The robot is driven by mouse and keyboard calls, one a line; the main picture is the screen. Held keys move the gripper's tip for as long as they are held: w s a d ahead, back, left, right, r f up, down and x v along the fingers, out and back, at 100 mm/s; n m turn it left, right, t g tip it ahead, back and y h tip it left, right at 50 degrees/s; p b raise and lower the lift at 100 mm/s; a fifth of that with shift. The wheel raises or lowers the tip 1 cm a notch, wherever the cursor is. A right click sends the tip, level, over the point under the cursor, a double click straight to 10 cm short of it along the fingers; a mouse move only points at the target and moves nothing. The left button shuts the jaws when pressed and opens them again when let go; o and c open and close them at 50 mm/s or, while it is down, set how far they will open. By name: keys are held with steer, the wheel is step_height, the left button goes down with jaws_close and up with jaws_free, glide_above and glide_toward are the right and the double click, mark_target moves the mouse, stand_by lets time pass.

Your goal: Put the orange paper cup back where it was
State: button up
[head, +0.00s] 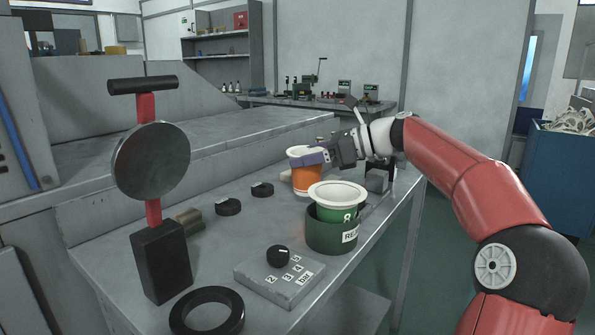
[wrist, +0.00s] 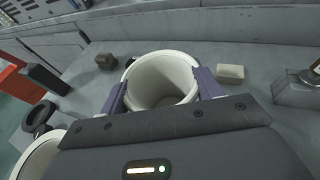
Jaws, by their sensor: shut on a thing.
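The orange paper cup (head: 306,180) with a white rim stands upright over the metal table in the head view. In the wrist view its white open mouth (wrist: 160,80) faces the camera, and it looks empty. My gripper (head: 312,158) is shut on it near the rim, with a purple finger pad on each side; the pads also show in the wrist view. I cannot tell whether the cup's base touches the table. A green cup (head: 337,213) with a white rim and an "8" sits in a dark green round holder (head: 332,237), just in front of the orange cup.
Two small black rings (head: 262,189) (head: 228,207) and a brown block (head: 188,219) lie left of the cup. A knob box (head: 280,278), a large black ring (head: 207,313) and a round disc on a red post (head: 151,161) stand nearer. The table's right edge is close.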

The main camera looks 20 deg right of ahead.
mark_target(320, 167)
step_height(320, 167, down, 3)
steer(key=b, duration=0.3)
steer(key=shift+f+b, duration=0.15)
steer(key=shift+b, duration=0.2)
steer(key=shift+r, duration=0.2)
steer(key=o, duration=1)
steer(key=p+v, duration=0.1)
steer(key=v, duration=1.1)
steer(key=shift+p, duration=0.3)
